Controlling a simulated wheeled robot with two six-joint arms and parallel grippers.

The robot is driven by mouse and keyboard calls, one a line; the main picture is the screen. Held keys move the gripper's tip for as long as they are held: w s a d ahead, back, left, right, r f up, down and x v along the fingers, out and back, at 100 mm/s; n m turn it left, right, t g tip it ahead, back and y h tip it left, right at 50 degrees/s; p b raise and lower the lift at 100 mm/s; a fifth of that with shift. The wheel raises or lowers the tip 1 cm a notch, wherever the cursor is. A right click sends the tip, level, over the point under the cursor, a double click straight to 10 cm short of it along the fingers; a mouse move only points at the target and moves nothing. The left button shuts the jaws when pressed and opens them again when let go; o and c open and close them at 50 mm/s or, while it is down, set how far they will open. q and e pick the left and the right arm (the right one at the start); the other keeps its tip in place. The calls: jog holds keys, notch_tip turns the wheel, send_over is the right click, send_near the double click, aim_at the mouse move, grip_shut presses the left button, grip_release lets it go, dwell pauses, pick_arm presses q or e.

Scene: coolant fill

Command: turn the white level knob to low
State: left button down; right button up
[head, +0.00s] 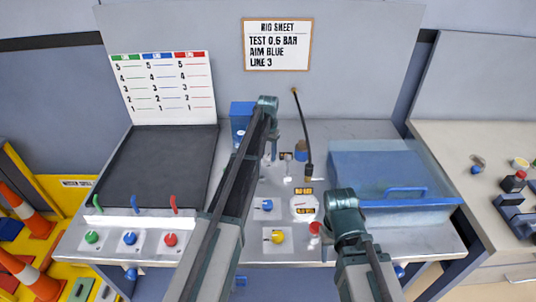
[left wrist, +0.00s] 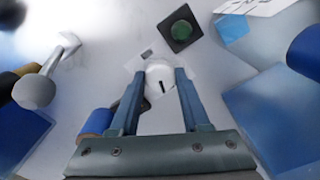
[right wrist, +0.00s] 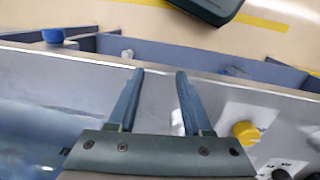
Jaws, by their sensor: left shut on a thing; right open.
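The white level knob (left wrist: 157,76) with a dark pointer mark shows between the fingertips of my left gripper (left wrist: 166,72) in the left wrist view. The left gripper is shut on it. A small pale label plate lies beside the knob, its writing too small to read. In the head view my left arm reaches to the back middle of the metal bench, and its wrist hides the knob. My right gripper (right wrist: 159,72) is open and empty above the front part of the bench, left of a yellow knob (right wrist: 246,133) in the right wrist view.
A green button (left wrist: 182,30) stands close to the white knob. Other knobs, a round gauge (head: 304,207) and a blue tank (head: 385,170) crowd the bench. A dark cable (head: 303,130) rises at the back.

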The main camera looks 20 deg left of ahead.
aim_at(268, 156)
pick_arm(q)
jog(key=shift+n, duration=1.6)
jog(key=shift+c, duration=1.9)
grip_release()
jog(key=shift+r, duration=0.15)
pick_arm(e)
jog(key=shift+r, duration=0.15)
pick_arm(q)
notch_tip(268, 156, up, 14)
jog(key=p, duration=1.3)
jog(key=shift+f+p, duration=0.25)
jog(key=shift+p, duration=0.15)
pick_arm(e)
notch_tip(268, 156, up, 14)
jog(key=shift+f, duration=0.2)
